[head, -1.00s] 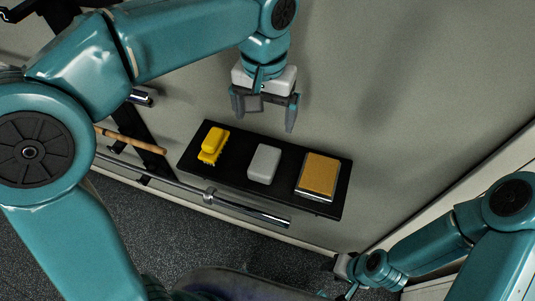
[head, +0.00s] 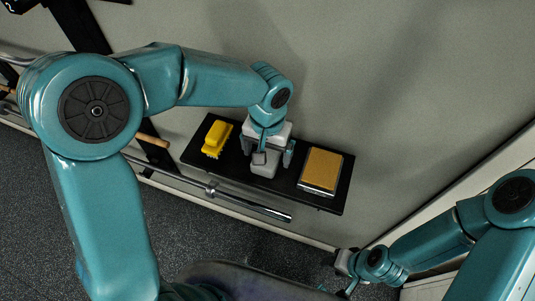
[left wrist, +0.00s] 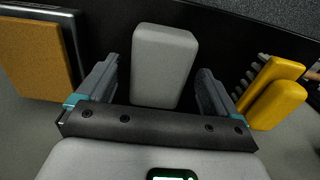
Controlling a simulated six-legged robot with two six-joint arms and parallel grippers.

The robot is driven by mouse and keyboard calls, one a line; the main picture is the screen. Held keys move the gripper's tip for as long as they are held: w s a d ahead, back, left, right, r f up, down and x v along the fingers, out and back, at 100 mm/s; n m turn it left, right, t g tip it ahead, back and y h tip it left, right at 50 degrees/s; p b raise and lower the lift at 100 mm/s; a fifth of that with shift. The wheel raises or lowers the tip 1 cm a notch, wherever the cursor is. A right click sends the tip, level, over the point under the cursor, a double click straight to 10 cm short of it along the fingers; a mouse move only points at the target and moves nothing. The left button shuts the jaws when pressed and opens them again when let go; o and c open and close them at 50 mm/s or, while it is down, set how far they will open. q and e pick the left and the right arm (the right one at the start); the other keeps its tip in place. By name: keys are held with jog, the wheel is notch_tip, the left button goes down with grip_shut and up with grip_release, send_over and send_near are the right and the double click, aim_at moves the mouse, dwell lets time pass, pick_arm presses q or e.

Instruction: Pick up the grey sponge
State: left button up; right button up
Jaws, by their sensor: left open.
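The grey sponge (head: 263,170) lies on a black wall shelf (head: 230,171), between a yellow brush and a tan block. In the head view my left gripper (head: 270,157) is over the sponge and partly hides it. In the left wrist view the sponge (left wrist: 163,66) shows between the two open fingers (left wrist: 156,90), with a gap on each side. The fingers do not grip it. My right gripper (head: 345,284) is at the bottom of the head view, low and away from the shelf; its fingers are too small to judge.
The yellow brush (head: 216,138) is left of the sponge, and the tan block with a silver edge (head: 321,170) is right of it. In the left wrist view their sides are swapped. A metal bar (head: 252,206) runs below the shelf's front edge. The wall above is bare.

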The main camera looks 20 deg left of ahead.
aim_at(268, 153)
pick_arm(q)
jog(key=shift+s+d+f, duration=0.1)
jog(key=shift+f, duration=0.1)
jog(key=c, duration=0.9)
jog(key=shift+c, duration=1.1)
jog(key=shift+r, duration=0.25)
notch_tip(268, 153, up, 20)
jog(key=shift+f+p, duration=0.2)
jog(key=shift+p, duration=0.25)
jog(key=o, duration=0.5)
jog(key=c, duration=0.3)
jog(key=shift+f, duration=0.15)
jog(key=shift+c, duration=0.2)
